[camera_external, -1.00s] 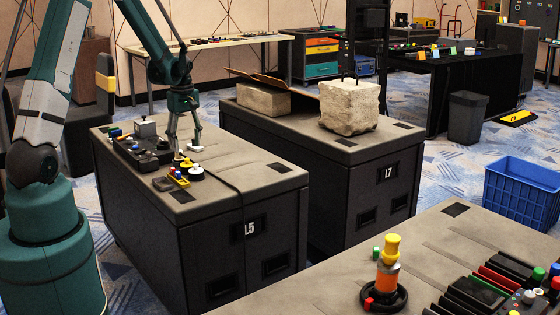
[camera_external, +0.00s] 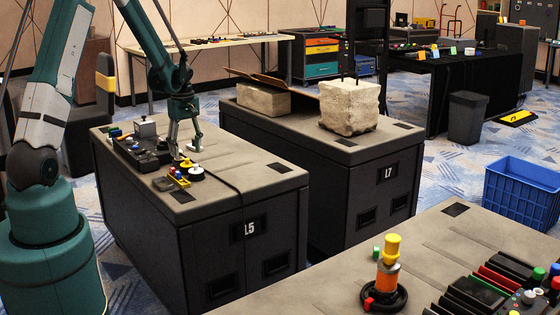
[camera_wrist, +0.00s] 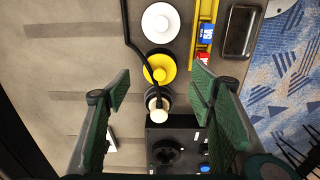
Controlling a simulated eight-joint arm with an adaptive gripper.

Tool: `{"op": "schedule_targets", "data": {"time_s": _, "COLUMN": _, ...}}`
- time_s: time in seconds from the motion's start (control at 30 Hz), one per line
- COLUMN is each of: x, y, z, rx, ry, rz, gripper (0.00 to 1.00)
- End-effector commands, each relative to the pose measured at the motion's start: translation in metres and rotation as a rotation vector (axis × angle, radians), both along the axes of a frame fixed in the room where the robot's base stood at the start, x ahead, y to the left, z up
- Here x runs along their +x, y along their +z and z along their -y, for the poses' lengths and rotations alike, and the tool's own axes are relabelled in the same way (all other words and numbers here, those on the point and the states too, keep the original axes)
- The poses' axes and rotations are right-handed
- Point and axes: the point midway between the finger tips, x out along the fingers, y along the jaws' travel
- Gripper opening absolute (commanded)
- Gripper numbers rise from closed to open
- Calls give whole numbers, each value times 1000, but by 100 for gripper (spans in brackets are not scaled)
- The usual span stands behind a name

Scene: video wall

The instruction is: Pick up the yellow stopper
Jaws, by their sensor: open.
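The stopper lies between and slightly ahead of the fingertips in the wrist view, with nothing held. In the external view my gripper (camera_external: 186,150) is just above the small items. The exact height gap cannot be told.
A white disc (camera_wrist: 160,22) lies beyond the stopper. A black-and-cream knob (camera_wrist: 157,105) is close on the near side. A yellow tray (camera_wrist: 203,30) and a dark box (camera_wrist: 240,32) are at right.

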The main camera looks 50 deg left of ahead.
Motion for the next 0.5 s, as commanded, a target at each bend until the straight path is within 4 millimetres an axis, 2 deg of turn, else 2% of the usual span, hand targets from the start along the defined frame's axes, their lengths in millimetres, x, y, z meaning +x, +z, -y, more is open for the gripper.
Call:
{"op": "schedule_targets", "data": {"time_s": 0.3, "x": 0, "y": -33, "z": -4, "rx": 0, "ry": 0, "rz": 0, "gripper": 54}}
{"op": "schedule_targets", "data": {"time_s": 0.5, "x": 0, "y": -48, "z": -3, "rx": 0, "ry": 0, "rz": 0, "gripper": 54}}
